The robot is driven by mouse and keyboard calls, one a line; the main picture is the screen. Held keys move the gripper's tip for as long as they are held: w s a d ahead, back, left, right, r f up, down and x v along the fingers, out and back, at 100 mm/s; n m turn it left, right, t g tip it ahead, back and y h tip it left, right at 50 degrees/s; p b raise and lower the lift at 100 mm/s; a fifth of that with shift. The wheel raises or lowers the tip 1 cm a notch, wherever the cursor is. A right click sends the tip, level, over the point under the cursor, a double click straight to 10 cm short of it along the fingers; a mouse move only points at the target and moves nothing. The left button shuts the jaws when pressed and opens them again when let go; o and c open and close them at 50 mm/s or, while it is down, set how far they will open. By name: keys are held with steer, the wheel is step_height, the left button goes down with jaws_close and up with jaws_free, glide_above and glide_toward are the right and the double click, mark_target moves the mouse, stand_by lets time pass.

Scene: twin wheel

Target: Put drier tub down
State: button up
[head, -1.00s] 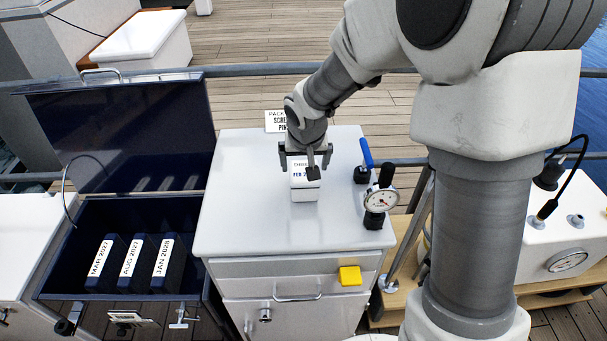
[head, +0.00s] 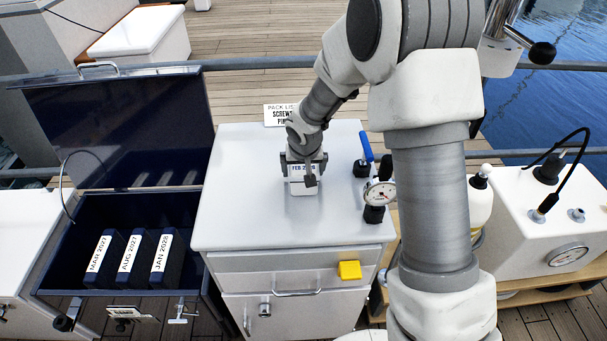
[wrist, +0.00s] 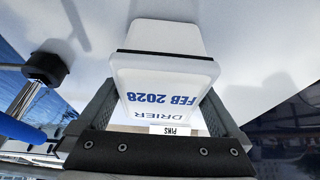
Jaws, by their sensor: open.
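The drier tub (head: 304,187) is a small white tub labelled "FEB 2028". It stands on the grey-white cabinet top (head: 240,215). In the wrist view the tub (wrist: 165,75) shows its "DRIER FEB 2028" label between the fingers. My gripper (head: 304,168) is around the upper part of the tub, one finger on each side. The jaws are open, and the wrist view shows my gripper (wrist: 160,115) with the tub between its fingers. Whether a finger touches the tub is hard to tell.
An open dark blue chest (head: 150,305) at left holds upright blocks labelled MAR 2027, AUG 2027 and JAN 2028. A pack list sign (head: 283,115) is behind. The cabinet's front left top is clear.

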steer(key=shift+r, duration=0.1)
jaws_close()
stand_by(0.3)
